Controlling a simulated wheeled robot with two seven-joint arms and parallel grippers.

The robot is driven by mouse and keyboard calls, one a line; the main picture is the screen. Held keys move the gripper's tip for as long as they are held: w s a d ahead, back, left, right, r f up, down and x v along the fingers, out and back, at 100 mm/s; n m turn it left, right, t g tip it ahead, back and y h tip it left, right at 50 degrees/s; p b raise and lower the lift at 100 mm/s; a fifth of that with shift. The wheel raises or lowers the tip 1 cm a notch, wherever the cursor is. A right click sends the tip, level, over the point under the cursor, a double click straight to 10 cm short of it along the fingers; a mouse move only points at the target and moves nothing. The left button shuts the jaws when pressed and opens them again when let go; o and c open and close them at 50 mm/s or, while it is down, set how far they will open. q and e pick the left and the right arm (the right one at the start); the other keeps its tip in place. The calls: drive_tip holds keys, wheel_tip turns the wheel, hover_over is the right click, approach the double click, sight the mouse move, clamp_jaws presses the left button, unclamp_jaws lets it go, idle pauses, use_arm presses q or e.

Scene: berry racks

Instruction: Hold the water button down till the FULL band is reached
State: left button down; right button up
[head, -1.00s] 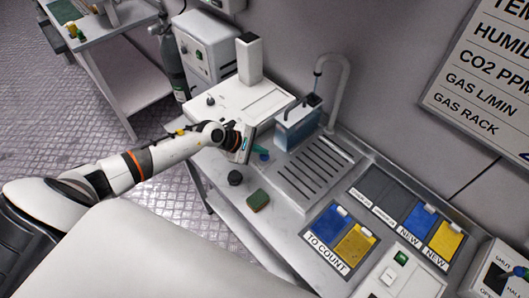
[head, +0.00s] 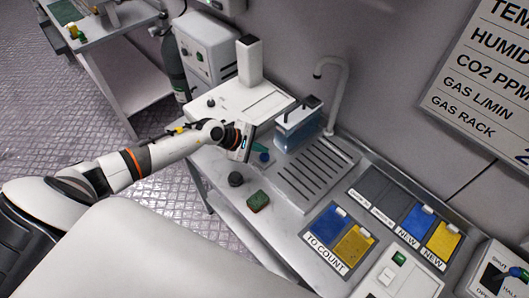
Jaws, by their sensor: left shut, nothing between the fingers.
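A clear container (head: 297,137) with blue water stands under the curved tap (head: 341,88) at the back of the drain tray. A pale strip crosses its upper part; I cannot read any FULL mark. A small round blue button-like piece (head: 264,157) sits on the counter left of the tray. My left gripper (head: 249,149) is shut and empty, just left of the blue piece. I cannot tell whether it touches it. No water stream shows below the spout. My right gripper is not in view.
A black knob (head: 235,179) and a green-topped sponge (head: 258,201) lie on the front counter. A white machine (head: 236,101) stands behind my gripper. Blue and yellow cards lie in the labelled tray (head: 314,249) at right.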

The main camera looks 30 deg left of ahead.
sight(261, 157)
use_arm(q)
drive_tip(key=shift+r+p, duration=1.8)
drive_tip(key=shift+r, duration=0.8)
